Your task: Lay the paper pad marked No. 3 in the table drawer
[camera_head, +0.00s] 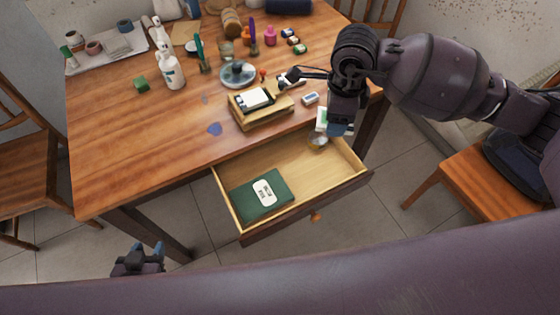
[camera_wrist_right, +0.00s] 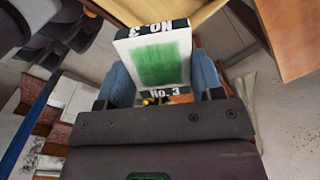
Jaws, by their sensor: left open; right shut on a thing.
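The paper pad marked No. 3 (camera_wrist_right: 158,60) is white with a green patch and dark bands lettered "No. 3". My right gripper (camera_head: 338,128) is shut on it, its blue fingers on both sides of the pad in the right wrist view. In the head view only a small part of the pad (camera_head: 321,119) shows, above the right back part of the drawer. The table drawer (camera_head: 300,165) is pulled open. A dark green book (camera_head: 262,196) with a white label lies in its left part. My left gripper (camera_head: 138,260) is open and empty, low at the left, away from the table.
The wooden table (camera_head: 130,130) holds a wooden box (camera_head: 262,113), white bottles (camera_head: 171,70) and several small items. Chairs stand left and right (camera_head: 485,185).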

